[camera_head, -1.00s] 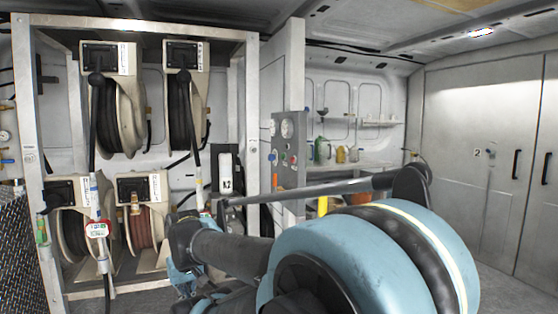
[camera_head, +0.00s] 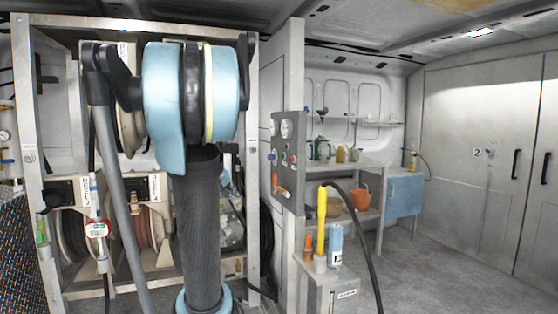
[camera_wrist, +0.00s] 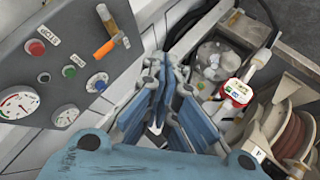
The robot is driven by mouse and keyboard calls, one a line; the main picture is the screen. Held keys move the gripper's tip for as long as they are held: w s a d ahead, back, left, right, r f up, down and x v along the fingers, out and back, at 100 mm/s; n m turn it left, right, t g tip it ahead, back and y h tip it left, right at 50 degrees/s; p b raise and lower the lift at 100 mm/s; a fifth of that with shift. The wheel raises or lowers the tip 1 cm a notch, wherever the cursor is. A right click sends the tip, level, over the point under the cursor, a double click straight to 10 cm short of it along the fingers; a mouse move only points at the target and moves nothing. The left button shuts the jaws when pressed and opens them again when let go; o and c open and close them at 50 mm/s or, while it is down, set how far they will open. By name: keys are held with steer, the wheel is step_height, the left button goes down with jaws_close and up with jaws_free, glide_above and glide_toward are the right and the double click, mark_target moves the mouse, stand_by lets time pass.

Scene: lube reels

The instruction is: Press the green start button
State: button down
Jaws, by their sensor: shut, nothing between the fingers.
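The green start button (camera_wrist: 68,71) is a small round button on the grey control panel (camera_wrist: 122,68) at the left of the wrist view. It sits beside a START label, with the red stop button (camera_wrist: 35,47) to its upper left. In the head view the grey panel (camera_head: 289,190) stands right of the reel rack, and its small buttons show below the gauges. My gripper (camera_wrist: 166,82) is shut and empty, with blue fingers in the middle of the wrist view. It appears apart from the panel, to the right of the button. In the head view my arm mostly hides it.
Hose reels (camera_head: 140,225) stand in a rack at left. A yellow-handled nozzle (camera_head: 322,210) and bottles stand on a cabinet below the panel. Floor at right is clear.

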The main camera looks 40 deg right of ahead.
mark_target(282, 156)
steer(key=w+d+r+t+h, duration=0.1)
steer(key=w+d+r, duration=0.2)
steer(key=w+d, duration=0.2)
steer(key=w+d+r+n+t+h, duration=0.1)
steer(key=w+d+r+h, duration=0.1)
steer(key=w+d+r, duration=0.2)
steer(key=w+d+r+t+h, duration=0.1)
steer(key=w+d+r+h, duration=0.1)
steer(key=w+d, duration=0.6)
steer(key=d+r, duration=0.1)
steer(key=d, duration=0.1)
steer(key=shift+d+r+n, duration=0.15)
steer(key=shift+d+n, duration=0.15)
steer(key=shift+d, duration=0.1)
steer(key=shift+w, duration=0.1)
steer(key=s+d, duration=0.2)
steer(key=d, duration=0.6)
steer(key=shift+d, duration=0.3)
steer(key=shift+s+d+r, duration=0.1)
steer(key=shift+s+d, duration=0.1)
steer(key=shift+d, duration=0.2)
